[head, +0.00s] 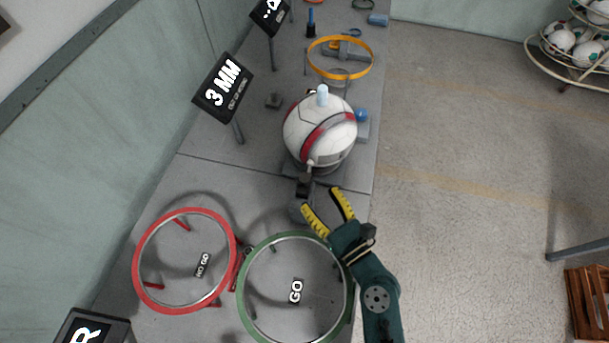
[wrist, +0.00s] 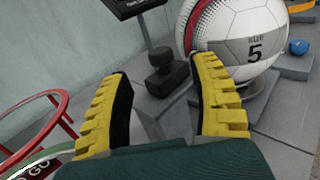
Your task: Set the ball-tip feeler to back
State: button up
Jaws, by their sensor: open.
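A white and red soccer ball (head: 318,132) marked size 5 sits on a dark stand on the bench; it also shows in the wrist view (wrist: 245,35). At its near side is a small dark piece (head: 304,186) with a pale tip close to the ball, which may be the ball-tip feeler; I cannot tell its setting. My gripper (head: 322,198) has yellow toothed fingers and is open, just short of this piece. In the wrist view the open fingers (wrist: 165,105) frame grey bench surface with nothing clearly held.
A green GO ring (head: 245,290) and a red NO GO ring (head: 139,250) stand near my gripper. A dark knobbed block (head: 273,101) and a 3 MM sign (head: 223,88) are left of the ball. A blue ball (head: 361,115) is right. An orange ring (head: 371,66) stands behind.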

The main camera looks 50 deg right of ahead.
aim_at(308, 183)
jog(key=x, duration=0.7)
jog(key=shift+w+d, duration=0.1)
jog(key=shift+w, duration=0.05)
